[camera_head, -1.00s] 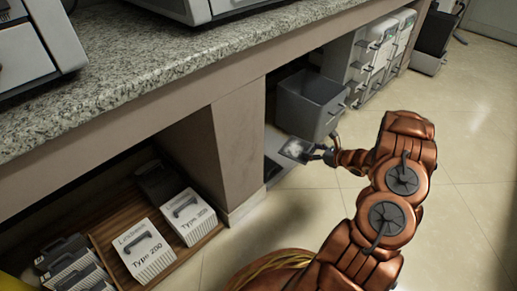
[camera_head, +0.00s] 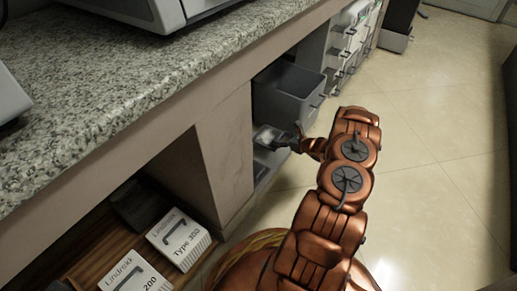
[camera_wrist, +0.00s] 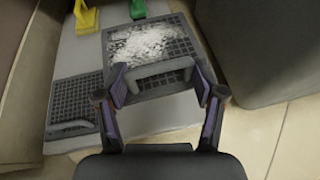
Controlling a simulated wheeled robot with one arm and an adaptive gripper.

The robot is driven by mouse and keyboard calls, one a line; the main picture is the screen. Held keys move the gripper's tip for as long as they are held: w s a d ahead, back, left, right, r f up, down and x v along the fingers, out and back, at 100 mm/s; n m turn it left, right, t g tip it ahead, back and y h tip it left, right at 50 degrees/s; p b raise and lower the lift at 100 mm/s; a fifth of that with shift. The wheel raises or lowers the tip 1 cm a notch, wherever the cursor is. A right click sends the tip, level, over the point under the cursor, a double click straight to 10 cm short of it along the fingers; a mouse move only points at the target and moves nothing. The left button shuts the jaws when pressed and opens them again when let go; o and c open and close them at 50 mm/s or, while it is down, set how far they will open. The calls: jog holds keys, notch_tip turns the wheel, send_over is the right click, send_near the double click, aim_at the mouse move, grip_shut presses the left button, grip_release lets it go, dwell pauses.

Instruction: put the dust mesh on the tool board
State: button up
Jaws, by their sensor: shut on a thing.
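The dust mesh (camera_wrist: 150,46) is a dark square grid with white dust heaped on it and a grey handle at its near edge. My gripper (camera_wrist: 160,84) is shut on this handle, one finger at each end. In the head view my gripper (camera_head: 291,142) holds the mesh (camera_head: 266,136) low under the counter, below the open drawer. The tool board (camera_wrist: 66,52) looks to be the light grey panel under the mesh. I cannot tell whether mesh and board touch. A second dark mesh (camera_wrist: 75,103), without dust, lies on the panel at left.
A yellow tool (camera_wrist: 86,18) and a green tool (camera_wrist: 137,8) stand at the panel's far edge. The grey open drawer (camera_head: 290,92) juts out above my gripper. A cabinet post (camera_head: 226,150) stands to its left. Floor (camera_head: 430,140) at right is clear.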

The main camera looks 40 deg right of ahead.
aim_at(281, 157)
notch_tip(281, 157, down, 9)
jog(key=b, duration=0.3)
jog(key=shift+b, duration=0.4)
jog(key=shift+f, duration=0.1)
jog(key=o, duration=1.2)
jog(key=shift+s+d+r, duration=0.1)
jog(key=shift+s+r, duration=0.2)
jog(key=p+v, duration=0.4)
jog(key=v, duration=0.7)
jog(key=shift+s+p, duration=0.25)
jog(key=shift+p, duration=0.1)
